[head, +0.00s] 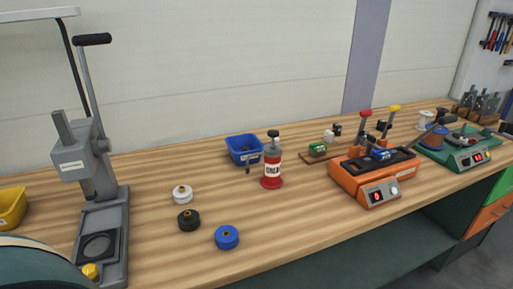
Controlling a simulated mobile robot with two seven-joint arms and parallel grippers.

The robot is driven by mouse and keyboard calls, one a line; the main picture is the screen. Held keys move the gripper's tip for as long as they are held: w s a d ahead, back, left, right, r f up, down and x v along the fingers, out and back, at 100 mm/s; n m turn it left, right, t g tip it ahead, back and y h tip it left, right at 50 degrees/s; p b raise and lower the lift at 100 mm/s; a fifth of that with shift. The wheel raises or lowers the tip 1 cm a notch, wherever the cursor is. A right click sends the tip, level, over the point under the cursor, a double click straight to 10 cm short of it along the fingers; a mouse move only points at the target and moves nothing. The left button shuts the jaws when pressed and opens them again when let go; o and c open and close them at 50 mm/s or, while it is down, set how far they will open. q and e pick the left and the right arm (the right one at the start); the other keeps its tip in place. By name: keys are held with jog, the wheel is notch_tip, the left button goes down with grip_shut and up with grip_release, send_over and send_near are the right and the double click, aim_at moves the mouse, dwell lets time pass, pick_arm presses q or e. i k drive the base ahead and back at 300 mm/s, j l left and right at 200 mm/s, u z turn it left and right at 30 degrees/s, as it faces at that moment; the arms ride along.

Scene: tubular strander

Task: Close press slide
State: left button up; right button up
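The grey press (88,165) stands at the left end of the wooden workbench. Its lever with a black handle (92,39) points up. Its head with a white label hangs above the base, clear of it. A slide-like grey plate with a round recess (98,246) lies low at the front of the press. A yellow knob (90,270) shows at the plate's front end. I cannot tell how far the slide is out. Neither of my grippers is in view.
White, black and blue round pieces (227,237) lie right of the press. A yellow bin (12,208) is at left. The front middle is clear.

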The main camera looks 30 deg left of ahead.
aim_at(95, 250)
jog(key=u, duration=2.15)
